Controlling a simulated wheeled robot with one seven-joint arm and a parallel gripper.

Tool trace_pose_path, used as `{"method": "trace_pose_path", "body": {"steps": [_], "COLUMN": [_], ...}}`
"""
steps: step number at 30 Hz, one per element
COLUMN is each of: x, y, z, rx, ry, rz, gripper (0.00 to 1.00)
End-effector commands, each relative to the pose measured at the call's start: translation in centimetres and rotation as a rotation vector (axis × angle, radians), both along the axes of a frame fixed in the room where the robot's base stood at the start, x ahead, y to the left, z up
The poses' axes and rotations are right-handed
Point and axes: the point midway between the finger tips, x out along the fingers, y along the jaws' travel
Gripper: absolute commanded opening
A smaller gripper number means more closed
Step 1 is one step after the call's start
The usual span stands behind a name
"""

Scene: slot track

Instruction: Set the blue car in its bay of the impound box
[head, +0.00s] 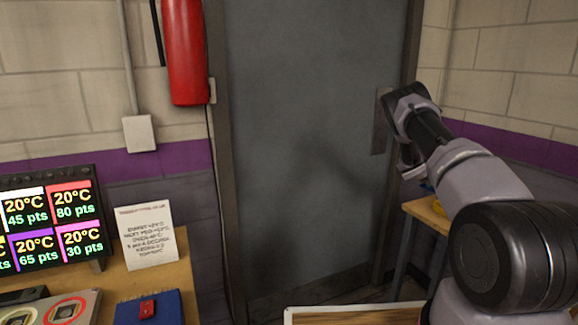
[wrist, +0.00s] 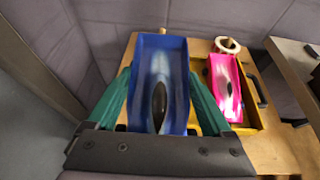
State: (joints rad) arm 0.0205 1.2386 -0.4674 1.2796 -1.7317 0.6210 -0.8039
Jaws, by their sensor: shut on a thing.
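In the wrist view the blue car (wrist: 174,60), with a pale stripe and a dark oval on top, sits between the green fingers of my gripper (wrist: 160,78). My gripper is shut on it. The car hides part of the wooden table beneath. The yellow impound box (wrist: 245,129) is to the right of the car, with a pink car (wrist: 219,75) in it. The blue car is outside the box, to its left. Which bay is whose cannot be told.
Another table (wrist: 293,68) stands farther right. In the head view a screen (head: 50,225) and paper sign (head: 148,234) stand at left.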

Motion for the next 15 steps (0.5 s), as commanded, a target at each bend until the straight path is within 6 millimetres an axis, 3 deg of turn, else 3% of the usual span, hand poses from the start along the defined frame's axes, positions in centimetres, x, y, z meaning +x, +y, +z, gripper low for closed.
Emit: {"method": "trace_pose_path", "body": {"steps": [1,8,15], "x": [-0.1,-3.6,-10.7], "y": [3.7,17.0,29.1], "z": [0.3,1.5,3.2], "rx": [0.003,0.007,0.000], "ry": [0.004,0.004,0.002], "rz": [0.017,0.071,0.146], "gripper": [0.18,0.18,0.18]}}
